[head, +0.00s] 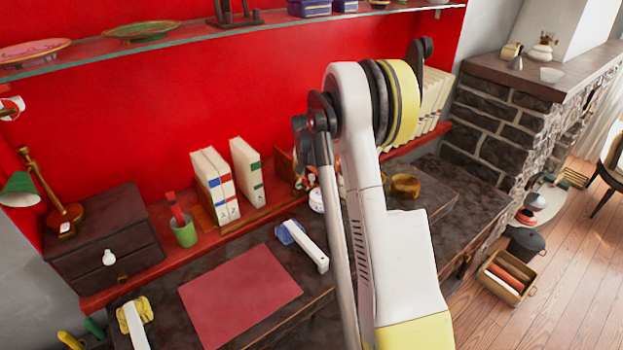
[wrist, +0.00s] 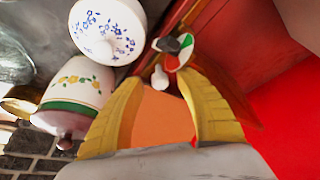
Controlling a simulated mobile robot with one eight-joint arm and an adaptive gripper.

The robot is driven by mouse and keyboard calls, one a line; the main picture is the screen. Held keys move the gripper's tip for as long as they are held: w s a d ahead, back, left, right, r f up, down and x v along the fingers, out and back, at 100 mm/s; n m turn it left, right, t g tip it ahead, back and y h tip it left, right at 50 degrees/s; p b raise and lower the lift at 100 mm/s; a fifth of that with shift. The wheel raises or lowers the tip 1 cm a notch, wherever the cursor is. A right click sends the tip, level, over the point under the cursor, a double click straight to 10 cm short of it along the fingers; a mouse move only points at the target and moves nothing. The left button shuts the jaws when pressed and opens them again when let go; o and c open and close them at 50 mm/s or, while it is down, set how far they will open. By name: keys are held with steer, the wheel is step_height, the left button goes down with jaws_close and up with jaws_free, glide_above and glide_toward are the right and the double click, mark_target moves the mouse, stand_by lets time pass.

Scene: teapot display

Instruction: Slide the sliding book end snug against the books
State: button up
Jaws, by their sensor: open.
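White books (head: 215,185) with blue and red spine marks stand on the red shelf, and another white book (head: 247,172) with a green mark leans beside them. A flat brown piece (head: 206,218) shows low at their left. An orange-brown upright piece (head: 284,166) stands to the right of the leaning book, partly hidden by my arm; I cannot tell which is the sliding book end. In the wrist view, my gripper (wrist: 158,92) has its yellow fingers apart on either side of a flat orange surface (wrist: 160,118), perhaps the book end. Contact is unclear. The head view hides my gripper.
A flowered white jar (wrist: 75,92) and a blue-flowered white pot (wrist: 107,30) crowd the wrist view's left. A green cup (head: 184,233) stands left of the books. A red mat (head: 240,294) lies on the desk. A glass shelf (head: 180,35) runs above.

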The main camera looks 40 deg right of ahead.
steer(key=shift+f, duration=0.1)
jaws_close()
steer(key=a, duration=1.7)
steer(key=shift+a, duration=0.35)
jaws_free()
steer(key=shift+a, duration=0.1)
steer(key=v, duration=1.2)
steer(key=shift+w, duration=0.1)
